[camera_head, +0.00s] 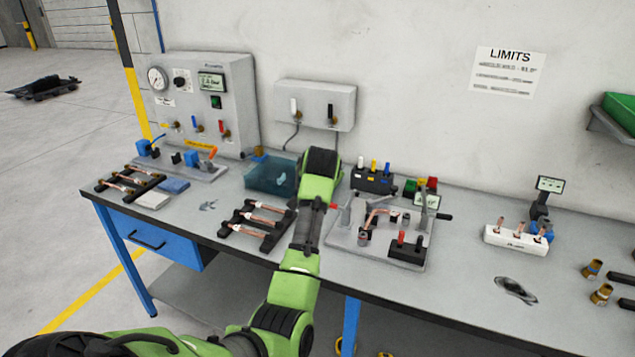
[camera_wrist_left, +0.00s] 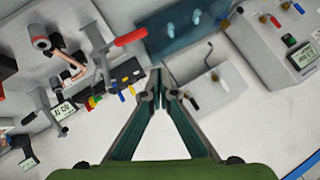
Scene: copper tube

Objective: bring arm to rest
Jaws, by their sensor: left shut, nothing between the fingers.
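My left arm (camera_head: 295,290) reaches up from the bottom of the head view over the workbench, with its wrist (camera_head: 322,175) above the middle of the bench. The fingers are hidden behind the wrist there. In the left wrist view my left gripper (camera_wrist_left: 160,88) has its fingertips together with nothing between them. It is apart from the bench things behind it. My right gripper is in neither view.
A clamp fixture (camera_head: 345,240) stands right of my wrist. A blue bin (camera_head: 268,178) and a rack of copper tubes (camera_head: 255,230) are left. A gauge panel (camera_head: 245,100) and a wall box (camera_head: 318,95) stand behind. The bench front edge (camera_head: 400,297) runs below.

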